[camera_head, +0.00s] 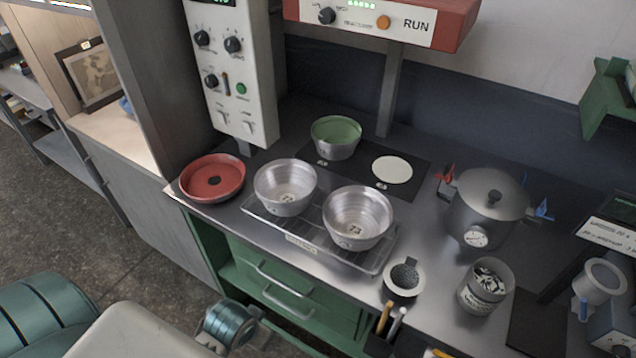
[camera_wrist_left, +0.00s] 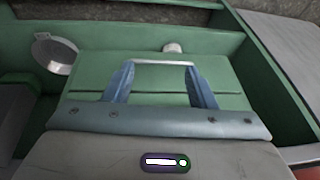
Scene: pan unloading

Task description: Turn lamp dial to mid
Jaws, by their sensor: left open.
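The red lamp hood (camera_head: 462,20) hangs at the top of the head view. On its white front panel is a black dial (camera_head: 326,15), with an orange button (camera_head: 383,22) and the word RUN to its right. The dial's pointer direction is too small to tell. My left arm comes in at the lower left of the head view, far below the dial and in front of the bench. My right gripper is not in view.
A white control panel (camera_head: 228,70) with several black knobs stands left of the lamp. The bench holds a red pan (camera_head: 212,180), two metal bowls (camera_head: 285,187) (camera_head: 357,217) on a wire rack, a green-lined pot (camera_head: 336,138) and a pressure pot (camera_head: 490,205). The lamp's post (camera_head: 389,90) rises behind.

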